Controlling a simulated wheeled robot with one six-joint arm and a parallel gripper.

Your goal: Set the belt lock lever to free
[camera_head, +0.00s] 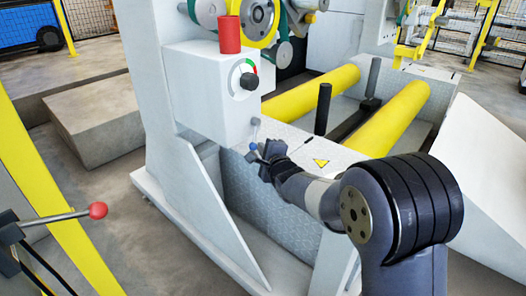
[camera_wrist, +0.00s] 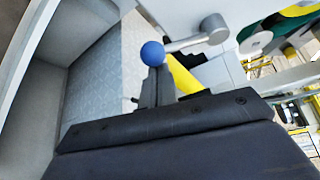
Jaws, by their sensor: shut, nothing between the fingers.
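A small lever with a blue ball end (camera_head: 253,146) is mounted low at the edge of the white control box (camera_head: 205,97); no label naming it can be read. In the wrist view its blue ball (camera_wrist: 152,53) sits at the left end of a grey lever arm (camera_wrist: 195,41), which runs right and slightly up to a round pivot. My gripper (camera_head: 259,158) is right beside the ball, with its tips close to it. In the wrist view the shut fingers (camera_wrist: 156,88) point toward the ball from below. I cannot tell whether they touch it.
The box carries a black dial knob (camera_head: 249,81) and a red cylinder (camera_head: 229,35) on top. Yellow rollers (camera_head: 395,120) and an upright black post (camera_head: 323,109) stand behind my gripper. A separate red-ball lever (camera_head: 97,210) is at the lower left.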

